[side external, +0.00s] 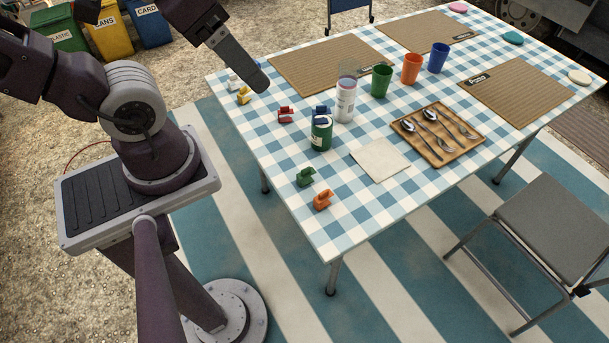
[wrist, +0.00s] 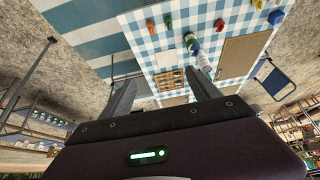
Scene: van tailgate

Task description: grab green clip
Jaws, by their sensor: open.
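The green clip (side external: 305,178) sits on the checked tablecloth near the table's left front edge, beside an orange clip (side external: 322,200). In the wrist view the green clip (wrist: 168,20) is small, near the top, with the orange clip (wrist: 150,25) to its left. My gripper (side external: 260,84) is above the table's far left end, well away from the green clip. In the wrist view its two fingers (wrist: 162,78) are spread apart with nothing held between them.
A red clip (side external: 286,115) and yellow clip (side external: 243,96) lie farther left. A napkin (side external: 380,159) and cutlery tray (side external: 449,151) lie right.

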